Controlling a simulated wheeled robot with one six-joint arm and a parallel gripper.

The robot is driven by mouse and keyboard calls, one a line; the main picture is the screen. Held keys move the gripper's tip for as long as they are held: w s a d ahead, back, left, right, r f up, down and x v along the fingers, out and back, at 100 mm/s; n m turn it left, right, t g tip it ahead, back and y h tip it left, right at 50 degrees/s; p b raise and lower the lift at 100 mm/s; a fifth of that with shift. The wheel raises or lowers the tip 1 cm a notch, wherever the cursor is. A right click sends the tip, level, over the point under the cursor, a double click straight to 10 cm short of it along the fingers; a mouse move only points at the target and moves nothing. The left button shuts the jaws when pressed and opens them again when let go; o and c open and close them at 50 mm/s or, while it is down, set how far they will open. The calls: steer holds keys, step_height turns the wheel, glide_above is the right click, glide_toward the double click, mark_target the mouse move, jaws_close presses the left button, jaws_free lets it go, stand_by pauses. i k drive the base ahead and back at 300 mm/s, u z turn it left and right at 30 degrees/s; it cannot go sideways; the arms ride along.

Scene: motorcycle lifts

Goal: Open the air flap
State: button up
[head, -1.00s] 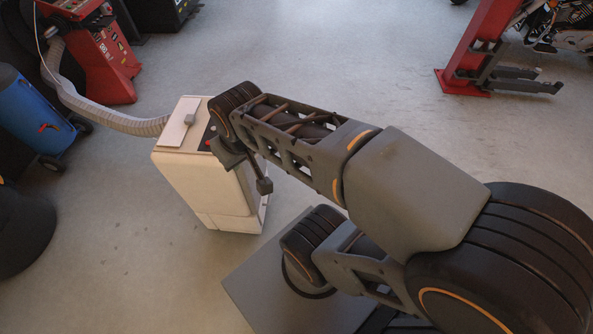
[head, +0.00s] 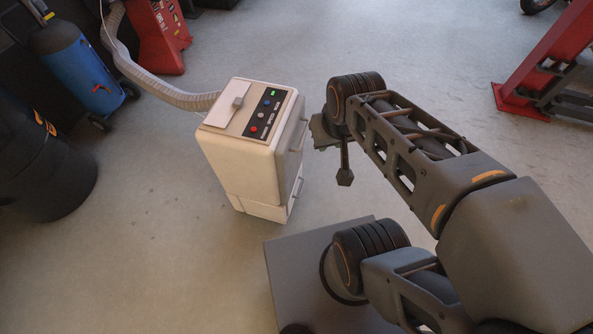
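A white box-shaped machine (head: 239,165) stands on the floor left of my arm. On its top is a pale flat panel (head: 215,116) with a small grey knob (head: 238,101), which looks like the air flap. It seems to lie flat on the top, but I cannot tell surely whether it is shut. My gripper (head: 343,165) hangs to the right of the machine, apart from it. The fingers are small and partly hidden by the wrist, so their opening is unclear.
A control strip (head: 264,113) with a green light and buttons lies beside the panel. A ribbed hose (head: 160,88) runs from the machine's back. A blue cylinder (head: 82,74), black bin (head: 45,170) and red lift post (head: 543,62) stand around.

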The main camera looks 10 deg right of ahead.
mark_target(220, 116)
steer(key=z, duration=2.3)
steer(key=k, duration=1.1)
steer(key=u, duration=2.3)
steer(key=i, duration=1)
